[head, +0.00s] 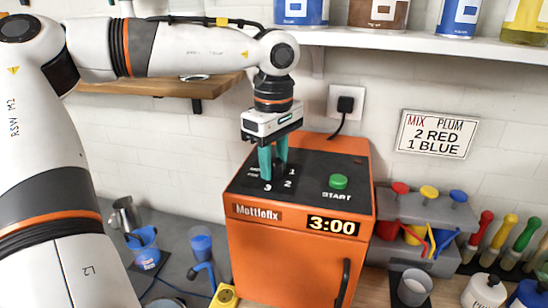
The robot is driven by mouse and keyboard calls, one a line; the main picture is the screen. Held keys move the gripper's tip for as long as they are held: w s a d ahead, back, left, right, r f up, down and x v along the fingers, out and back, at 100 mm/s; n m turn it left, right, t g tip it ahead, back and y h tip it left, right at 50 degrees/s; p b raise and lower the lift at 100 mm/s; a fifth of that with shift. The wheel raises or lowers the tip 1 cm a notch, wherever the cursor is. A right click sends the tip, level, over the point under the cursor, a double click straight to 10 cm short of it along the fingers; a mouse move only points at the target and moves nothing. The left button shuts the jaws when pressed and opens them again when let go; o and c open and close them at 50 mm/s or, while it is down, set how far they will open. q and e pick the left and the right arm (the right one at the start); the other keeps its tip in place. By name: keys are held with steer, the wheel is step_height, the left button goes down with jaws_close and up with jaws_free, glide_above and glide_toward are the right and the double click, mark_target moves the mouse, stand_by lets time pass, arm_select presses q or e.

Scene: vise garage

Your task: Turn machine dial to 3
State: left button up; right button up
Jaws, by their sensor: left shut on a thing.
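The orange machine (280,265), marked "Mottlefix", stands on the bench against the wall. Its black top panel carries a dial (279,172) with the numbers 1, 2 and 3 around it. My left gripper (272,171) points down from above with its green fingers shut on the dial. The fingers hide most of the dial, so I cannot tell which number it points at. The display (332,225) on the front edge reads 3:00. A green START button (339,181) sits to the right of the dial. My right gripper is not in view.
A white shelf (420,42) with paint cans runs above. A wooden shelf (165,87) is behind my left arm. A grey rack (425,208) with coloured scoops stands right of the machine. A sign (437,134) reads "MIX PLUM 2 RED 1 BLUE".

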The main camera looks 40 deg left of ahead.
mark_target(274, 162)
arm_select(q)
steer(key=shift+r+m, duration=0.15)
steer(key=shift+m, duration=1.75)
steer(key=o, duration=1)
step_height(274, 162, up, 12)
steer(key=b, duration=0.1)
